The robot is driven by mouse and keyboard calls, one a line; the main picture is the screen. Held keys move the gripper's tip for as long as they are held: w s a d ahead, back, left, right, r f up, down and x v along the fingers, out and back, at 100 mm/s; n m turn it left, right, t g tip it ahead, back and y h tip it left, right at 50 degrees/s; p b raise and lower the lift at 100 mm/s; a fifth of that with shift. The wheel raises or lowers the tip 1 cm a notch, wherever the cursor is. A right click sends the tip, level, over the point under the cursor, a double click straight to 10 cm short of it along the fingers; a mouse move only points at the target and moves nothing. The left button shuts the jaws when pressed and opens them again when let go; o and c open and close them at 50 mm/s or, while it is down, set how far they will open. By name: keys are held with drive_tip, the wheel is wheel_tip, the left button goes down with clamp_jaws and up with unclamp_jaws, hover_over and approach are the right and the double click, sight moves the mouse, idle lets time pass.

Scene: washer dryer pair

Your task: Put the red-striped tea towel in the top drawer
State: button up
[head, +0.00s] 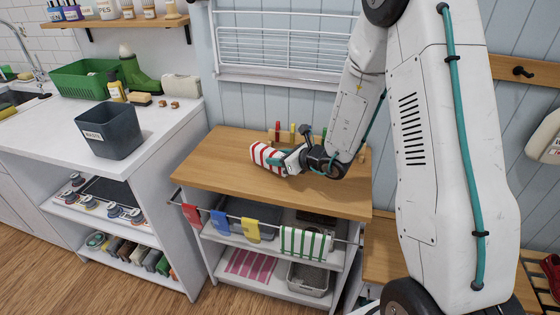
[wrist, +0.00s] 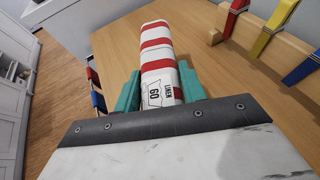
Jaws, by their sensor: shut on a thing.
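The red-striped tea towel (head: 262,156) is a folded or rolled white bundle with red bands. In the wrist view the towel (wrist: 157,48) carries a printed label reading LINEN 60. My gripper (head: 287,160) is shut on it over the wooden top (head: 210,160); I cannot tell whether the towel touches the wood. In the wrist view the teal fingers of my gripper (wrist: 160,86) press on both sides of its near end, and the far end sticks out ahead. I cannot make out a top drawer in either view.
Below the wooden top, a front rail holds red, blue and yellow cloths and a green-striped towel (head: 303,243). Open shelves beneath hold a pink-striped cloth (head: 250,264) and a grey bin (head: 308,279). Coloured pegs (head: 292,131) stand at the back. A dark waste bin (head: 109,131) stands on the left counter.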

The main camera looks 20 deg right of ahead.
drive_tip(key=shift+f, duration=1.1)
drive_tip(key=shift+f, duration=0.15)
drive_tip(key=o, duration=1)
